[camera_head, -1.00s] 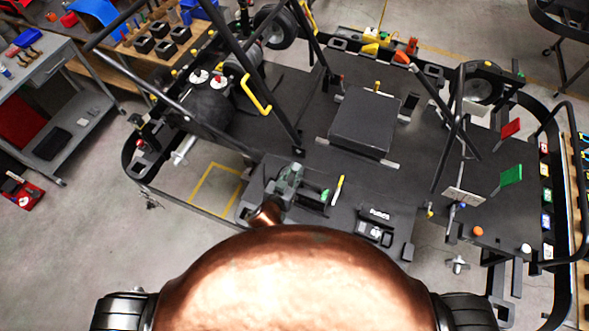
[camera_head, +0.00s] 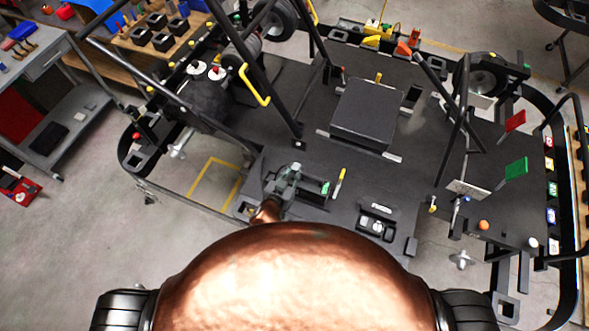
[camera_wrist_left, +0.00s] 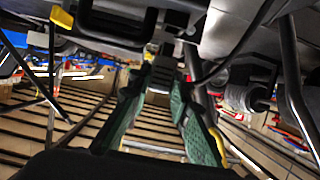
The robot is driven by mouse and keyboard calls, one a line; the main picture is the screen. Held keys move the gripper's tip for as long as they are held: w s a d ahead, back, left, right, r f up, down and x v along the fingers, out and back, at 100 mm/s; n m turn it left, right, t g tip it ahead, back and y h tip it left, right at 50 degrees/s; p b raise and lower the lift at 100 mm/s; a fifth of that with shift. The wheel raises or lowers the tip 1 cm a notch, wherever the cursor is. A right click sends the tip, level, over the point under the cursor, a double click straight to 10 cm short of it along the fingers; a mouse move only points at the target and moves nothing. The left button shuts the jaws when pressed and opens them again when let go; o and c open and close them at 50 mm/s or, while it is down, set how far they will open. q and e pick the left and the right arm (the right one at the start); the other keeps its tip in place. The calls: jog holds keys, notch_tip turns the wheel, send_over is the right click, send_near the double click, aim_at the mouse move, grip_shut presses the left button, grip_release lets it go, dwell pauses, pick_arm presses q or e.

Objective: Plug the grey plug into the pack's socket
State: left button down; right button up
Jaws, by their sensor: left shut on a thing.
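My left gripper (camera_head: 286,181) reaches in low over the near middle of the kart, beyond my copper body. In the left wrist view its green-padded fingers (camera_wrist_left: 163,92) are apart, with a small grey piece between their tips, which I take to be the grey plug (camera_wrist_left: 163,72). In the head view the plug is hidden by the gripper. A flat black box, which looks like the pack (camera_head: 366,113), lies on the kart floor beyond and right of the gripper. I cannot make out its socket. My right gripper is not in view.
Dark frame bars (camera_head: 268,85) slope over the kart left of the box. A yellow-tipped stick (camera_head: 339,184) stands just right of the gripper. A black holder (camera_head: 376,222) lies farther right. Red (camera_head: 515,121) and green (camera_head: 516,168) flags stand at the right.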

pick_arm(q)
jog(key=shift+f, duration=0.25)
dwell(0.7)
dwell(0.4)
jog(key=shift+p, duration=0.3)
dwell(0.7)
jog(key=shift+f+b, duration=0.7)
jog(key=shift+f, duration=0.5)
jog(key=c, duration=1.7)
grip_release()
jog(key=shift+f, duration=0.1)
jog(key=shift+c, duration=0.2)
jog(key=shift+o, duration=0.3)
